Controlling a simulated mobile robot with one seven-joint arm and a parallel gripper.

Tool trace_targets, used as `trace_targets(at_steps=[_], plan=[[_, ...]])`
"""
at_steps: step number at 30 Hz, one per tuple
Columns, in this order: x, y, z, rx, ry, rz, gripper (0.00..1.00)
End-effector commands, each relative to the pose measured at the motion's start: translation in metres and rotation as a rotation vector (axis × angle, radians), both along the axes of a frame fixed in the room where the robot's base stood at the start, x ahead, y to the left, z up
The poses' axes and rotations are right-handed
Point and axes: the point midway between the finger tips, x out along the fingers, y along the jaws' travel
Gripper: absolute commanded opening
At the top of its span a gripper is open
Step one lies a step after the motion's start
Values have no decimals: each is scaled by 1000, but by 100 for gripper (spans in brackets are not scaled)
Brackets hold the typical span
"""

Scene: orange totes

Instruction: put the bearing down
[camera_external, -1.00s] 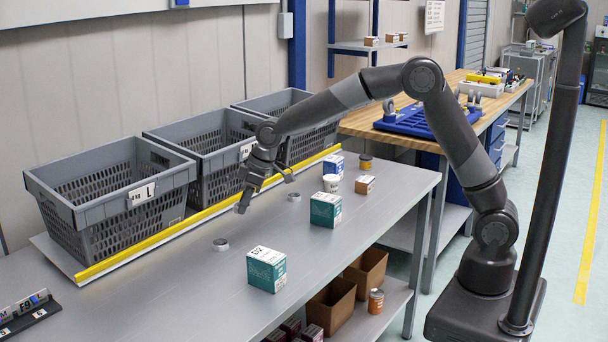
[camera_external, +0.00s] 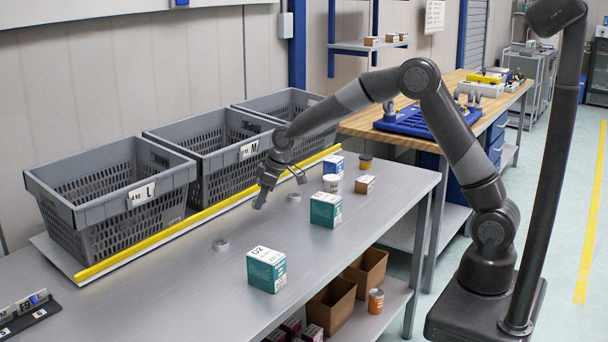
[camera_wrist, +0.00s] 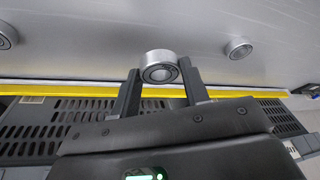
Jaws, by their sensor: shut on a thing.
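My gripper (camera_external: 281,190) is over the grey bench in front of the middle grey tote, fingers pointing down. In the wrist view its two dark fingers are shut on a silver bearing (camera_wrist: 160,68), a ring with a dark inner band. I cannot make out this held bearing in the external view, nor tell its exact height above the bench. Two more bearings lie flat on the bench: one to the left of my gripper (camera_external: 220,244), also in the wrist view (camera_wrist: 239,48), and one close by on its right (camera_external: 294,197), cut by the wrist view's left edge (camera_wrist: 5,38).
A yellow rail (camera_external: 130,262) runs along the grey totes (camera_external: 112,207) behind. Bare bench lies between the left bearing and my gripper.

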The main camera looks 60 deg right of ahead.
Motion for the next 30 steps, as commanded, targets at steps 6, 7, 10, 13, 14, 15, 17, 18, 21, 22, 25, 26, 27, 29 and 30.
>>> trace_targets(at_steps=[6,7,10,13,14,15,17,18,21,22,25,26,27,29,30], plan=[[10,36,-23,-1,1,1,17],[11,39,-24,0,0,1,17],[12,43,-27,0,0,0,17],[12,43,-35,-1,2,-1,17],[12,43,-39,-1,3,-1,17],[12,43,-45,-1,3,-1,17],[11,43,-55,-1,4,-1,17],[11,43,-61,-1,4,-1,17],[12,43,-67,0,0,-1,17],[12,43,-67,0,0,-1,17],[12,43,-66,0,0,0,17],[12,43,-66,0,0,0,17],[12,43,-66,0,0,0,17],[12,43,-68,0,0,0,17],[12,43,-69,0,1,0,17]])
